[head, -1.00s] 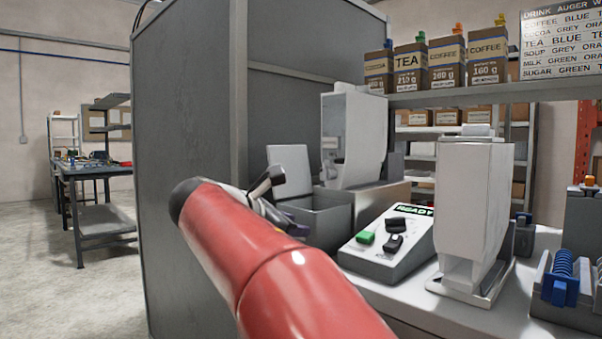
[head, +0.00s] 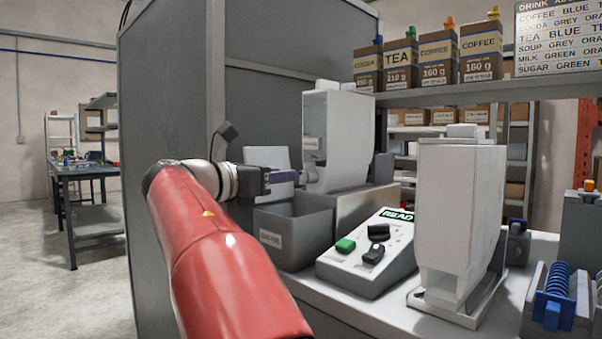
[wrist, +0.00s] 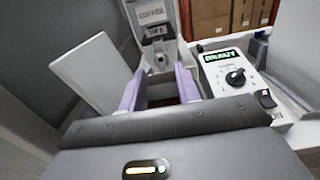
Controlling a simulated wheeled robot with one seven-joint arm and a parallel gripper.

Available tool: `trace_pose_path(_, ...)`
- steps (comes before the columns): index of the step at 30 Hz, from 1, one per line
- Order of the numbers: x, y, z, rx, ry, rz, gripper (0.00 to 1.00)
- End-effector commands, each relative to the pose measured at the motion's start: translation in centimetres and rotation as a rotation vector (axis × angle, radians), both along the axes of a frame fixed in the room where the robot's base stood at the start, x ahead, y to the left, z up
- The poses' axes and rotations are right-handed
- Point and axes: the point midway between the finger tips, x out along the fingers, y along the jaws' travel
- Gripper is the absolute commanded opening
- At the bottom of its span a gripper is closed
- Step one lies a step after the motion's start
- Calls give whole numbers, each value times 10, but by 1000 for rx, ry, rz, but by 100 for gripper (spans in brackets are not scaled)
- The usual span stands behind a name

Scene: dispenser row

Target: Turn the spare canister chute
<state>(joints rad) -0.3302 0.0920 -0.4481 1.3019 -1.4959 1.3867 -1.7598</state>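Two tall white canisters stand on the counter: one at the back (head: 338,140), one nearer at the right (head: 458,205) on a low base. I cannot tell for certain which is the spare. In the wrist view the back canister, labelled COFFEE (wrist: 152,16), has a small dark chute or outlet (wrist: 158,57) low on its front. My gripper (head: 284,178) is left of the back canister, above a grey bin. In the wrist view my gripper (wrist: 160,78) has its purple fingers apart with nothing between them, short of the outlet and not touching it.
The grey open bin (head: 292,236) is below my gripper, with a pale upright panel (head: 266,156) behind. A control box (head: 366,262) with a READY display and knobs stands between bin and near canister. A tall grey cabinet wall (head: 165,110) is close at left. Blue coils (head: 553,295) sit far right.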

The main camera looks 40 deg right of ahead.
Motion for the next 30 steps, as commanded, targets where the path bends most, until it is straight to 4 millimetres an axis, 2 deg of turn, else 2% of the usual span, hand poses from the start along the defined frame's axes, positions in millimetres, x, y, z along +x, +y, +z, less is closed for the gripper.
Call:
trace_pose_path(3,1,-22,1,-1,0,-4,33)
trace_pose_path(9,3,-48,1,0,0,-2,33)
trace_pose_path(14,4,-58,0,0,-1,-1,33)
trace_pose_path(21,4,-59,0,1,-2,1,33)
trace_pose_path(28,4,-59,0,1,-2,1,4)
trace_pose_path(30,4,-59,0,1,-2,0,3)
